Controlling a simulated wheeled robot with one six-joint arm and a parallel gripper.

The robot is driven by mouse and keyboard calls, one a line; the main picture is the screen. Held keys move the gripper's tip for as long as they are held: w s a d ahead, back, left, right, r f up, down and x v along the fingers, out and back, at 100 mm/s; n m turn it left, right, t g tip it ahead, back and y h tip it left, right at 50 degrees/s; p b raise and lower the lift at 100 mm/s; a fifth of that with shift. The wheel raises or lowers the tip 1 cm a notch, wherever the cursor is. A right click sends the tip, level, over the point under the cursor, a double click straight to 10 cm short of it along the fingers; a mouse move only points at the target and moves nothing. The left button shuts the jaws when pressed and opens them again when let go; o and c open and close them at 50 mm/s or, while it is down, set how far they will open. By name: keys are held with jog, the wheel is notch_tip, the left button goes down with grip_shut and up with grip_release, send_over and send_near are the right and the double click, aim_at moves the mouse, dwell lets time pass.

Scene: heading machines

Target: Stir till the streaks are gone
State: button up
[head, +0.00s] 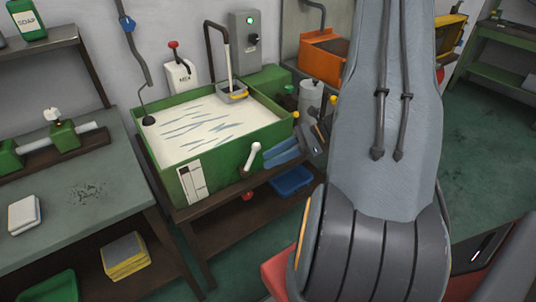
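A green tank (182,182) stands at centre left, filled with cream-white fluid (205,138) that shows several blue-grey streaks across its surface. A white box marked MIX (181,76) with a red-knobbed lever (173,57) is on the wall behind the tank. A white-handled crank (252,158) sticks out from the tank's front right side. My gripper (268,154) is just right of this crank, with its blue-grey fingers pointing left towards it. Whether the fingers touch the crank or how far apart they are is unclear.
A grey control box (245,40) with a green light is on the wall. A dark pipe (215,45) rises behind the tank. A grey bench (75,195) stands left. A blue tray (291,181) lies on the shelf below my gripper. My arm hides much of the right side.

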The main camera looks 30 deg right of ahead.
aim_at(262, 150)
jog(key=w+d+m+t, duration=0.2)
jog(key=d+m+t, duration=0.2)
jog(key=d+m, duration=0.15)
jog(key=shift+m+h, duration=0.4)
jog(key=shift+m, duration=0.05)
jog(key=p+x, duration=0.2)
jog(key=x, duration=0.6)
jog(key=shift+a+r, duration=0.1)
grip_shut()
